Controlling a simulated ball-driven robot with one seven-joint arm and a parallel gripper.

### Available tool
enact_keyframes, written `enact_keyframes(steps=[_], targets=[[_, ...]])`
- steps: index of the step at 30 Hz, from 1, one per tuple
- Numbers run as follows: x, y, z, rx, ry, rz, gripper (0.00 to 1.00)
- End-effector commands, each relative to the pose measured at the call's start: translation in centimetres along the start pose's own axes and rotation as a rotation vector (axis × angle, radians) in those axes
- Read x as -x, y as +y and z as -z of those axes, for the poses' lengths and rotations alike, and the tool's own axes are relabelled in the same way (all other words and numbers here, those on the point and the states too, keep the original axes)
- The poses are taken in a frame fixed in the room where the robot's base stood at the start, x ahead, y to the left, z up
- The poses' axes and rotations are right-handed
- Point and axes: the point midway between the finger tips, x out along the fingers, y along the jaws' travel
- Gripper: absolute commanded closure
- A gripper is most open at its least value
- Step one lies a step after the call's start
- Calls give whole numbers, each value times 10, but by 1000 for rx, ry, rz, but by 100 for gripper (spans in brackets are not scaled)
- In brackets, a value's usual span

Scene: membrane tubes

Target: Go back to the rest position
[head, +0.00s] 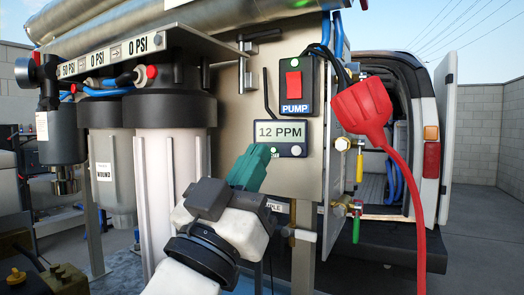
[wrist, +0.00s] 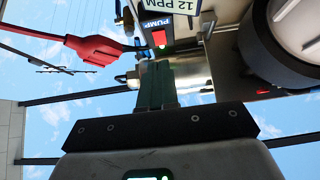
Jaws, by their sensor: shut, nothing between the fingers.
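My gripper (head: 262,152) is in front of the metal panel (head: 228,135), below and left of the 12 PPM display. Its teal fingers are together with nothing between them. In the wrist view the closed fingers (wrist: 157,68) point toward the panel, which appears turned on its side or upside down there. I cannot tell whether the fingertips touch the panel. My white and black wrist hides part of the lower panel in the head view.
The pump switch (head: 294,85) and the display (head: 280,134) are on the panel. An open van (head: 400,150) is behind; paving lies at far right.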

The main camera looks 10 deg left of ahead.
Motion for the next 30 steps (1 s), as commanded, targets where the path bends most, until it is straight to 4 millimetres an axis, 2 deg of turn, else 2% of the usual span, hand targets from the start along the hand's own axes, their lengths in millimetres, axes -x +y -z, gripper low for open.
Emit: enact_keyframes(steps=[13, 17, 20, 23, 24, 26, 30], targets=[[5, 0, -2, 1, -3, -1, 100], [4, 10, -26, 14, -63, -6, 100], [7, 28, -70, 43, -181, -14, 100], [16, 56, -131, 82, -346, -22, 100], [22, 68, -156, 99, -415, -24, 100], [33, 87, -191, 123, -518, -25, 100], [71, 134, -268, 177, -758, -23, 100]])
